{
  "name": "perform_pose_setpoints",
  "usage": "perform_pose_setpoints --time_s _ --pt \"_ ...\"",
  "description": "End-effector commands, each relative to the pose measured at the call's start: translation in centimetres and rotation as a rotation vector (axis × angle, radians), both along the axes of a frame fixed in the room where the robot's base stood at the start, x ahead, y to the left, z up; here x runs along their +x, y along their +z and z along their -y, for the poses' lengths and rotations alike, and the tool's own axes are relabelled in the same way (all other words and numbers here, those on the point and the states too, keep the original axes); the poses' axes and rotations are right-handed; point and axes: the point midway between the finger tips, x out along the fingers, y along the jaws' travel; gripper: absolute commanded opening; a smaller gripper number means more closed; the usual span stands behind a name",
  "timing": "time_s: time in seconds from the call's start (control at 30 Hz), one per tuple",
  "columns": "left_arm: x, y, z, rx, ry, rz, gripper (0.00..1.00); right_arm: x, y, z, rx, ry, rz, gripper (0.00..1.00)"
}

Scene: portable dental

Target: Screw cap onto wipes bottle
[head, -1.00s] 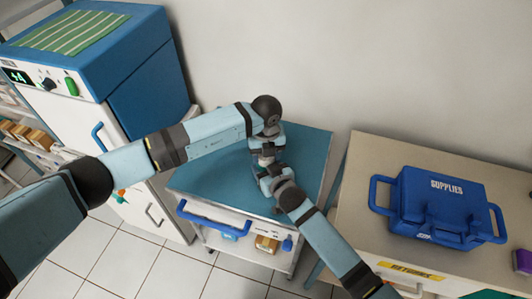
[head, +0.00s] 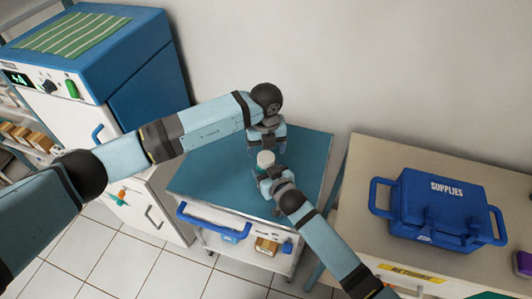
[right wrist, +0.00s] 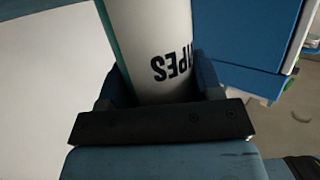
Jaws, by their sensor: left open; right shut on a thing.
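The wipes bottle is a white cylinder with dark lettering and a teal edge; its body (right wrist: 150,45) fills the upper middle of the right wrist view. My right gripper (right wrist: 155,90) is shut around it. In the head view the bottle's white top (head: 265,158) stands above my right gripper (head: 268,174), over the blue cart top. I cannot tell whether this white top is the cap or the bare bottle. My left gripper (head: 267,147) is open, just above and behind the white top, apart from it or nearly so. Its fingertips are partly hidden.
The blue-topped cart (head: 215,175) is otherwise bare and has a blue handle (head: 213,222) in front. A counter at right holds a blue supplies case (head: 445,210). A white and blue cabinet (head: 150,70) stands at left. A wall is behind.

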Motion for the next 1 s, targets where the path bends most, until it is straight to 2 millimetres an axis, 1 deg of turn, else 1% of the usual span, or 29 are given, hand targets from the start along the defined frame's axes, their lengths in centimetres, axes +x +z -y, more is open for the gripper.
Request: perform_pose_setpoints --time_s 0.07,0.27,0.3,0.37,0.6,0.7,1.0 --pt "-0.1 0.4 0.0 0.001 0.0 -0.001 0.78 0.0 0.0 0.0 0.0 0.0 0.0 0.0" --pt "-0.1 0.4 0.0 0.001 0.0 -0.002 0.78 0.0 0.0 0.0 0.0 0.0 0.0 0.0" --pt "-0.1 0.4 0.0 0.001 0.002 -0.002 0.73 0.0 0.0 0.0 0.0 0.0 0.0 0.0" --pt "-0.1 0.7 0.0 0.0 0.02 -0.001 0.73 0.0 0.0 0.0 0.0 0.0 0.0 0.0" --pt "-0.1 3.4 0.1 -0.002 0.242 -0.002 0.73 0.0 0.0 0.0 0.0 0.0 0.0 0.0" --pt "-0.1 3.9 0.1 0.0 0.289 -0.002 0.73 0.0 0.0 0.0 0.0 0.0 0.0 0.0" --pt "-0.1 3.8 0.0 0.001 0.295 -0.003 0.73 0.0 0.0 0.0 0.0 0.0 0.0 0.0"
